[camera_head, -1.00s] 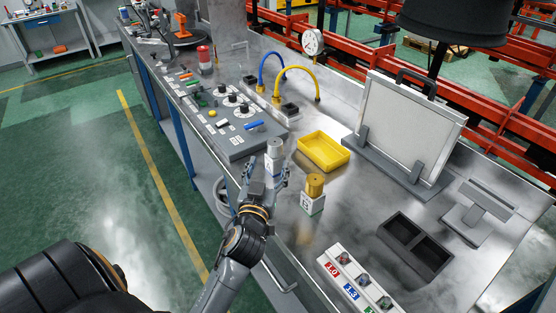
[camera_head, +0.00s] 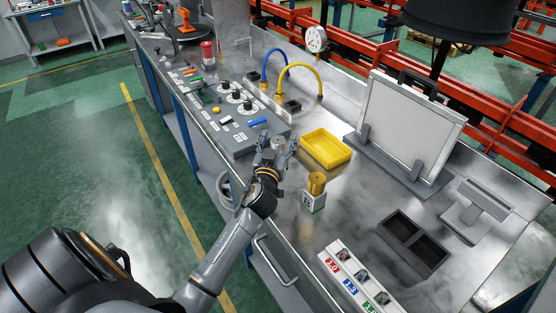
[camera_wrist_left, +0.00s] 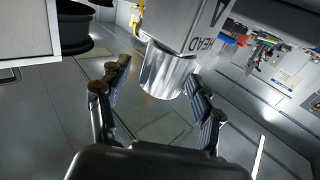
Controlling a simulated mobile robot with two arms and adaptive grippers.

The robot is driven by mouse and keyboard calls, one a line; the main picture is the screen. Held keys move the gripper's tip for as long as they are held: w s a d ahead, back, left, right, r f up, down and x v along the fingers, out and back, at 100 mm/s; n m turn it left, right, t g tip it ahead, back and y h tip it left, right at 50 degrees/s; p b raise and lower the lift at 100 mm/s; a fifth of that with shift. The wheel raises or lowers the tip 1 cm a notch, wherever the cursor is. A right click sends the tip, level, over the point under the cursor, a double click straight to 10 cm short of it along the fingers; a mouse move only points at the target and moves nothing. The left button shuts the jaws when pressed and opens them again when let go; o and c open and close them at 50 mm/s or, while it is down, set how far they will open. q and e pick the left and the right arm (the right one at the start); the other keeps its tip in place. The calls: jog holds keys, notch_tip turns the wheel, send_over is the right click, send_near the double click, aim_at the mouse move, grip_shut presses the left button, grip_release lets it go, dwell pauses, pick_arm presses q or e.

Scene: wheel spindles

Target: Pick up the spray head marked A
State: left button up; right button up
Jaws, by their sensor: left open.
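The spray head marked A is a silver cylinder (camera_head: 279,143) on a pale block at the bench's front edge, beside the yellow tray. In the left wrist view the silver cylinder (camera_wrist_left: 167,73) joins a grey block (camera_wrist_left: 190,22) lettered "A" and "HEAD". My left gripper (camera_head: 275,154) is open, with one finger on each side of the cylinder. In the left wrist view gaps show beside the cylinder, and no firm contact is visible. In the head view the gripper hides most of the block. My right gripper is out of view.
A brass head (camera_head: 316,183) stands on its own white block to the right. A yellow tray (camera_head: 326,147) lies behind. A dark two-pocket tray (camera_head: 413,242) and a labelled rack (camera_head: 352,278) lie to the right.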

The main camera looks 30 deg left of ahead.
pick_arm(q)
jog(key=shift+c, duration=0.4)
grip_shut()
jog(key=shift+r, duration=0.1)
jog(key=shift+r, duration=0.1)
